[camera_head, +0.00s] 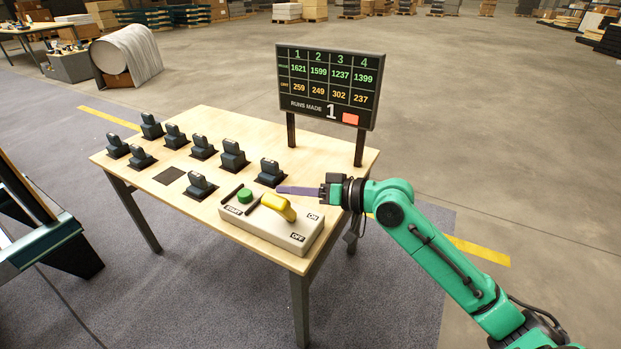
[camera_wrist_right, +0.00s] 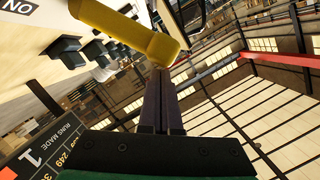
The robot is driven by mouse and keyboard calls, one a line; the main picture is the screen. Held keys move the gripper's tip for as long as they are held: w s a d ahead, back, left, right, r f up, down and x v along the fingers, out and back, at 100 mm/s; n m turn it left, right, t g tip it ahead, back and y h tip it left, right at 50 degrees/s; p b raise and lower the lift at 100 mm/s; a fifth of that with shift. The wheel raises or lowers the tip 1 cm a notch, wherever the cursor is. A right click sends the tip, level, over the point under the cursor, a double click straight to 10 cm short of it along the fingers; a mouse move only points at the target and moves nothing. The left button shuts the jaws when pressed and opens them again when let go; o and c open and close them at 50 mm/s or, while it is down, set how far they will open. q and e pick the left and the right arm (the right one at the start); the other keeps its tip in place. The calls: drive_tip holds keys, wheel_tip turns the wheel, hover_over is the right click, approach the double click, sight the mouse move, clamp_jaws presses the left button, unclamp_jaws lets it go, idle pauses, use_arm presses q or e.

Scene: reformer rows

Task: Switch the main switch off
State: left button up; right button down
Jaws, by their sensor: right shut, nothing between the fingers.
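The main switch is a yellow lever (camera_head: 279,206) on a pale control box (camera_head: 268,232) at the front right of the table. The box has a green START button (camera_head: 245,195) and ON and OFF labels. The lever leans up and left, away from the OFF label; its exact setting is hard to tell. My right gripper (camera_head: 280,190) is shut and empty, its fingers pointing left just behind the lever. In the right wrist view the lever (camera_wrist_right: 130,35) is close ahead of the fingertips (camera_wrist_right: 160,78); contact cannot be told. My left gripper is not in view.
Several dark blocks (camera_head: 232,155) stand in rows on the wooden table (camera_head: 230,125), with one empty dark pad (camera_head: 170,175). A display board (camera_head: 328,85) on two posts stands at the table's back right, near my right arm. Open floor lies beyond.

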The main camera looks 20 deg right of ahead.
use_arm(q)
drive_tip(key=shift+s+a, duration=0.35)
use_arm(e)
drive_tip(key=shift+s+a+f+n, duration=0.2)
drive_tip(key=shift+s+a+n, duration=0.15)
drive_tip(key=shift+a+n, duration=0.05)
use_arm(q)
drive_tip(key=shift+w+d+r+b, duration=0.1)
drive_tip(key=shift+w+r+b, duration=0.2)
use_arm(e)
drive_tip(key=v, duration=1.4)
drive_tip(key=shift+s+r, duration=0.2)
drive_tip(key=shift+s, duration=0.1)
drive_tip(key=shift+d, duration=0.1)
